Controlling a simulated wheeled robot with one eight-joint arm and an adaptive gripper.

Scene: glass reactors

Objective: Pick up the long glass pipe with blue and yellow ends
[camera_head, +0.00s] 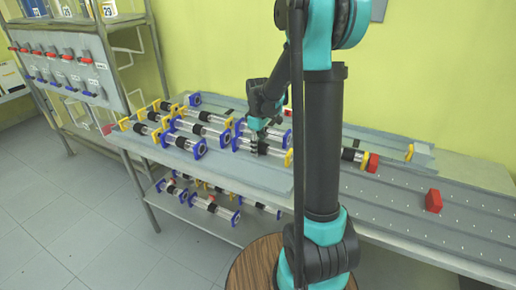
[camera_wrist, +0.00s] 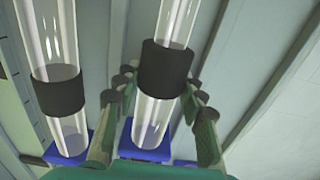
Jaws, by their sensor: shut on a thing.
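The long glass pipe (camera_head: 274,152) lies on the upper shelf in the head view, with a blue end at its left, a yellow end at its right and a black band between. My gripper (camera_head: 257,137) is at this pipe, near the black band. In the wrist view the fingers of my gripper (camera_wrist: 158,115) are on both sides of the clear glass pipe (camera_wrist: 176,22), just by its black band (camera_wrist: 165,68). Its blue end (camera_wrist: 150,150) shows low between the fingers. The yellow end is out of the wrist view. I cannot tell whether the pipe is clear of the shelf.
A second glass pipe (camera_wrist: 60,92) lies close at the left in the wrist view. Several similar pipes, such as one with blue ends (camera_head: 185,131), crowd the shelf at left. A red block (camera_head: 433,201) sits on the bare grey shelf (camera_head: 385,207) at right.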

